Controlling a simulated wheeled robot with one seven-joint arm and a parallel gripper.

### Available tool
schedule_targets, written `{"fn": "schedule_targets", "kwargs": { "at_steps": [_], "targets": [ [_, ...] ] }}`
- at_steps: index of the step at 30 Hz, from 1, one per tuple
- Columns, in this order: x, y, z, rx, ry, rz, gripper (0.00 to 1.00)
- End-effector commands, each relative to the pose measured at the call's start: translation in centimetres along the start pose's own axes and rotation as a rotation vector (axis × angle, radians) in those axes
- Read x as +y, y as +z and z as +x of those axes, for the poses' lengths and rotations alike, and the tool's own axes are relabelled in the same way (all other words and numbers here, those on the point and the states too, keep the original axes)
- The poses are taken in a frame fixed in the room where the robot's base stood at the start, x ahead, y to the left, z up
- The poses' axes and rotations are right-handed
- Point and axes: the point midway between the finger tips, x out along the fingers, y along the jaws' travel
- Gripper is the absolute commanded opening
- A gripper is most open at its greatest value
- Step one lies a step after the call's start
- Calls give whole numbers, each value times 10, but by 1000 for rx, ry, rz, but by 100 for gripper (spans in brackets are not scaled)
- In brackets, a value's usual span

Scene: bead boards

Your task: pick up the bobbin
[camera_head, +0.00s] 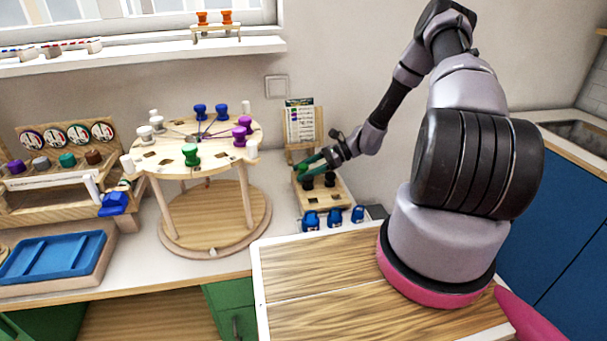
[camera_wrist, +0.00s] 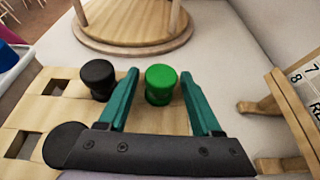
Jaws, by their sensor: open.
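A green bobbin (camera_wrist: 160,84) stands upright on a wooden board with square holes (camera_wrist: 62,112) in the wrist view. My gripper (camera_wrist: 159,76) is open, with one teal finger on each side of the green bobbin. I cannot tell whether either finger touches it. A black bobbin (camera_wrist: 98,77) stands just outside the left finger. In the head view my gripper (camera_head: 303,163) is over the small wooden board (camera_head: 339,198) at the back of the counter. Black bobbins (camera_head: 330,180) stand there, and the green bobbin is mostly hidden by the fingers.
A round wooden carousel (camera_head: 214,158) with several coloured bobbins stands to the left. A card stand (camera_head: 303,128) is close behind the board; its feet show at right in the wrist view. Blue pieces (camera_head: 334,217) sit in front of the board. A blue tray (camera_head: 50,258) lies far left.

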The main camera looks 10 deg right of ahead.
Motion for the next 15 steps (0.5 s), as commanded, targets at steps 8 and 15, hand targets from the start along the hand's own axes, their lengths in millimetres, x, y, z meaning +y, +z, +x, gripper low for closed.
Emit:
{"fn": "schedule_targets", "kwargs": {
  "at_steps": [8, 15],
  "targets": [
    [0, 0, 0, 0, 0, 0, 0],
    [0, 0, -1, 0, 0, 0, 0]
  ]
}}
